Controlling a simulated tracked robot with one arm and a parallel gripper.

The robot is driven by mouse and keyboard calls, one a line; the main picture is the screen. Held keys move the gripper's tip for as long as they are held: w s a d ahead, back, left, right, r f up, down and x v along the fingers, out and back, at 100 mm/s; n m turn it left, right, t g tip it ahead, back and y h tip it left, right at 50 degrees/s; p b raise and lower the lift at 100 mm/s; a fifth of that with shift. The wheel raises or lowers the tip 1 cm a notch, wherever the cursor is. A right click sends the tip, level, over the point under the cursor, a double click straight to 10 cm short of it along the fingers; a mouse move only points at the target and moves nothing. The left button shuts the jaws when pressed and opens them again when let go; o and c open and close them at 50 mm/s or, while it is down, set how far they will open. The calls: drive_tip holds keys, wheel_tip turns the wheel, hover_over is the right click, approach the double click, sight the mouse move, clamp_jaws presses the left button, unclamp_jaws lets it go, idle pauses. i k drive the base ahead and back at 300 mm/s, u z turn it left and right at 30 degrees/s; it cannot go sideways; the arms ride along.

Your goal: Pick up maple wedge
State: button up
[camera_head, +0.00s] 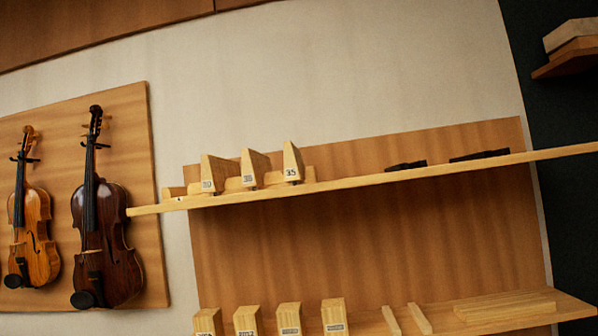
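Three pale wooden wedge-shaped blocks stand upright on the upper shelf (350,184), left of its middle: a left block (212,174), a middle block (253,167) and a right block (291,163). They bear small number labels; the right one seems to read 35. Several pale labelled blocks (289,319) stand on the lower shelf, cut off by the bottom edge. Their labels are too small to read surely. I cannot tell which of these is the maple wedge. My gripper is not in view.
Two dark pieces (480,155) lie on the upper shelf at right. Thin pale strips (420,318) and flat boards (505,304) lie on the lower shelf. Another wooden ledge (570,62) is at top right.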

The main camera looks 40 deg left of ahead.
sight(215, 171)
drive_tip(key=u, duration=0.25)
drive_tip(key=i, duration=1.3)
drive_tip(key=u, duration=0.8)
